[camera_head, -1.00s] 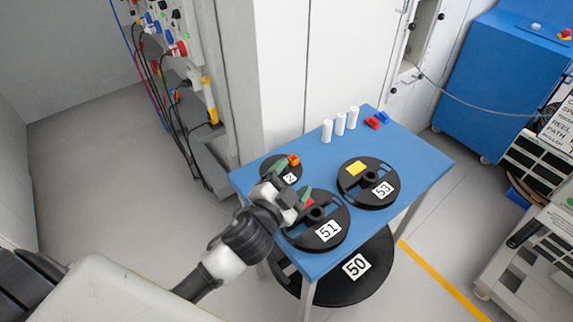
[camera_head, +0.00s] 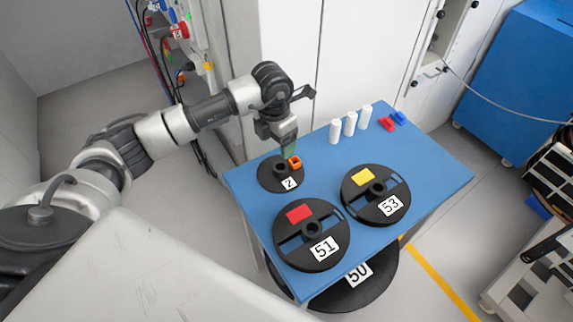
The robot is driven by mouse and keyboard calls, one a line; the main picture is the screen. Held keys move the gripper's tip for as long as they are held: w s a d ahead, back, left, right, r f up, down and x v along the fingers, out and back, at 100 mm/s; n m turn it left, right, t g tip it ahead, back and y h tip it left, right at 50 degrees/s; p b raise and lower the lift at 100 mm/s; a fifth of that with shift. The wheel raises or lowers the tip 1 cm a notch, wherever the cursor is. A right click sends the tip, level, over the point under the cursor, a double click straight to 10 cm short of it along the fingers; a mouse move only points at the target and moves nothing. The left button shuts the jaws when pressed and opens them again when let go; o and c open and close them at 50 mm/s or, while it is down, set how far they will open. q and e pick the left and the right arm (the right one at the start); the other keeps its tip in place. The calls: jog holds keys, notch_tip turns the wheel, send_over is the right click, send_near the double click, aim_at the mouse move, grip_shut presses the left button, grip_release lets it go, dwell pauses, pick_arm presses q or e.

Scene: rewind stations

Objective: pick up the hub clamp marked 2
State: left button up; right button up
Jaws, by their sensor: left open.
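The hub clamp marked 2 (camera_head: 273,182) is a small, round, black disc with a raised centre and a white label reading 2. It lies flat at the left back of the blue table (camera_head: 445,180). A small orange piece (camera_head: 295,162) shows at its right back edge. My left gripper (camera_head: 289,150) comes in from above and points down, its greenish fingertips just behind and over the orange piece. It is open and holds nothing that I can see. Whether the fingertips touch the orange piece I cannot tell. My right gripper is out of view.
Larger black reels marked 51 (camera_head: 300,257) and 53 (camera_head: 362,208) lie in front and to the right. White cylinders (camera_head: 350,124) and small red (camera_head: 386,125) and blue (camera_head: 400,117) pieces stand at the back. Reel 50 (camera_head: 370,290) is below the table.

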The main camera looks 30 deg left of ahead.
pick_arm(q)
send_over(279, 166)
jog(key=s, duration=0.2)
notch_tip(279, 166, down, 5)
jog(key=shift+w+p, duration=0.15)
jog(key=shift+p, duration=0.25)
jog(key=f, duration=0.1)
jog(key=f+p, duration=0.1)
jog(key=f, duration=0.1)
jog(key=d+f, duration=0.1)
jog(key=shift+w+f, duration=0.2)
jog(key=shift+f, duration=0.55)
jog(key=shift+c, duration=0.5)
jog(key=c, duration=1)
jog(key=shift+w+r, duration=0.1)
jog(key=shift+c, duration=0.5)
jog(key=shift+a, duration=0.1)
